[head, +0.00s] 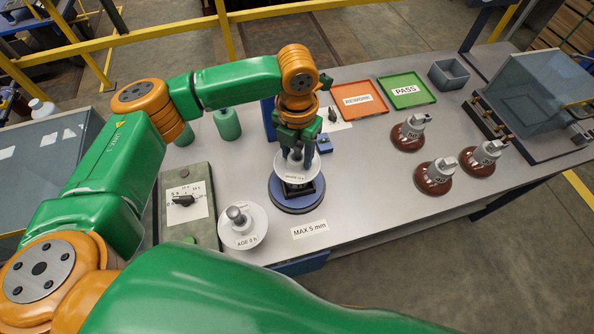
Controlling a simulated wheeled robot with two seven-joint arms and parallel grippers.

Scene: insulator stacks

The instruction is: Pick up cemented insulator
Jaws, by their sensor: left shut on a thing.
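My left gripper (297,153) reaches down from above and is shut on a white disc-shaped insulator (284,172). The insulator is over a round blue stand (283,198) with a dark block in its middle. From this angle I cannot tell if the insulator touches the stand. The gripper fingers hide its top. A second white insulator (243,237), with a grey metal cap, sits at the left front, marked with an age in hours. Several brown insulators with grey caps (408,135) stand on the right of the table. My right gripper is not in view.
An orange tray (384,110) and a green PASS tray (433,101) lie at the back, beside a grey bin (449,75). A dial box (185,204) stands at left, green cylinders (228,125) behind it. A glass-covered rig (530,100) fills the right end.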

